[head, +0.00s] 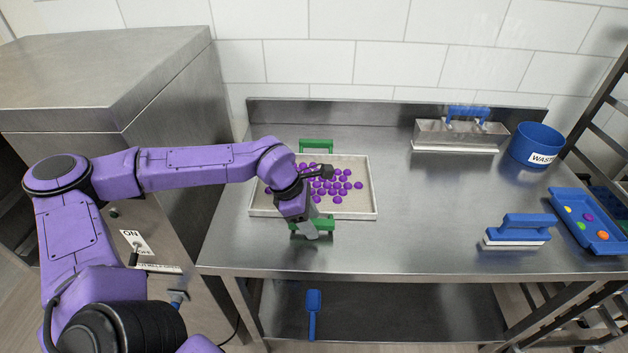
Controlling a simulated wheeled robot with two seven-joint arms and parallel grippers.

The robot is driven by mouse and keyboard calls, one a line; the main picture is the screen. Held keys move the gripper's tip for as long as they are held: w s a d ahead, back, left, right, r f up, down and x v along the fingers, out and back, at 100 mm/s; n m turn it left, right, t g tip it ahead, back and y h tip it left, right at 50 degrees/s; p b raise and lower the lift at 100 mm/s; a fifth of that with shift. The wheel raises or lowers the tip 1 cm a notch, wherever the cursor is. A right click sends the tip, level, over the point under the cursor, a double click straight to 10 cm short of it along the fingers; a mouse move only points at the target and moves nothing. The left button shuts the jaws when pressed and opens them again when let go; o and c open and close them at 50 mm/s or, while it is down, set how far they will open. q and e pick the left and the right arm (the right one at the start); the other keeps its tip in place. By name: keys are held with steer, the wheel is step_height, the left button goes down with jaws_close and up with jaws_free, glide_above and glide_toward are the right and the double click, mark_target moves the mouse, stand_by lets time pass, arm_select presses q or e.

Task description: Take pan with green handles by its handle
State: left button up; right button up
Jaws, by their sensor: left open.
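The pan (354,207) is a shallow pale metal tray on the left part of the steel table, holding many purple gummies (338,185). One green handle (316,145) stands at its far edge. The other green handle (324,223) is at its near edge, partly hidden by my left gripper. My left gripper (308,230) is open and points down at the near handle, with its fingers over or around it; I cannot tell whether they touch it. My left arm crosses over the pan's left side and hides part of it. My right gripper is not in view.
A metal box with a blue handle (455,133) and a blue waste bin (536,146) stand at the back right. The table's middle (430,210) is clear. A blue scoop (313,310) is below.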

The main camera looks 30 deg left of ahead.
arm_select(q)
steer(key=shift+w+d+f, duration=0.1)
steer(key=shift+w+f, duration=0.05)
steer(key=shift+f, duration=0.2)
jaws_close()
steer(key=shift+r, duration=0.15)
